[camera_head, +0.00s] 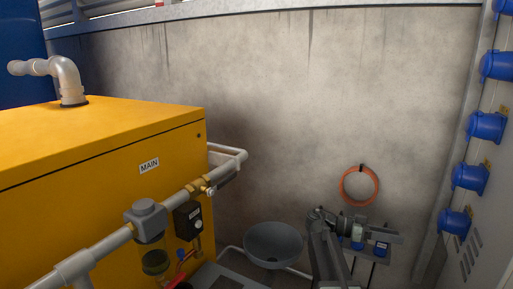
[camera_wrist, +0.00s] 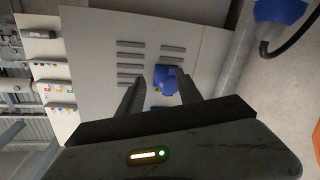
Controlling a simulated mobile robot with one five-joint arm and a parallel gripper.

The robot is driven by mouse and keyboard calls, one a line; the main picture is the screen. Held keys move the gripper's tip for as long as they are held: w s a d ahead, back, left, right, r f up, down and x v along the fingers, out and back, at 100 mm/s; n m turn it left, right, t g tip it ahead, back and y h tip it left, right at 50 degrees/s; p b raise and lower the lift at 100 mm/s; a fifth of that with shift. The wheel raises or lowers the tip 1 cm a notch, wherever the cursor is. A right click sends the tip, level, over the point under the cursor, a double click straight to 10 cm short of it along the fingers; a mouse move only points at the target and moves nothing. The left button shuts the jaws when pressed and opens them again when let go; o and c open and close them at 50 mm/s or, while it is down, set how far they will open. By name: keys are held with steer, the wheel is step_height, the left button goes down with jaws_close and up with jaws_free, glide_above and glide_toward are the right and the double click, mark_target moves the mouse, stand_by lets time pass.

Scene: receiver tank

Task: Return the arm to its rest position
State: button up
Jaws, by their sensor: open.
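My gripper (camera_head: 388,236) is at the lower right of the head view, at the end of my raised arm, in front of the stained wall. In the wrist view my gripper (camera_wrist: 160,90) shows two dark fingers spread apart with nothing between them. Beyond the fingers is a pale panel with slots and a blue socket (camera_wrist: 166,79), with a clear gap in depth that I cannot measure. In the head view, small blue items show just behind and below the gripper, partly hidden by it.
A yellow cabinet labelled MAIN (camera_head: 120,165) fills the left, with a pipe and filter (camera_head: 150,235) in front. A grey bowl (camera_head: 273,245) stands left of my arm. Blue sockets (camera_head: 486,127) line the right panel.

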steer(key=s+a+f+n+t+y+p, duration=0.2)
steer(key=s+a+f+n+y, duration=0.1)
steer(key=a+f+n+y, duration=0.4)
steer(key=s+a+f+n+t+y+p, duration=0.1)
steer(key=s+a+f+n+t+y, duration=0.2)
steer(key=a, duration=0.7)
steer(key=s+a+f+n+y+p, duration=0.2)
steer(key=s+a+f+n+y, duration=0.1)
steer(key=a+f+n+y, duration=0.4)
step_height(320, 180, up, 38)
steer(key=a+p, duration=0.1)
steer(key=p, duration=3.6)
steer(key=shift+w+a+r+n+p, duration=0.15)
steer(key=shift+w+a+n+p, duration=0.05)
steer(key=shift+w+n+p, duration=0.2)
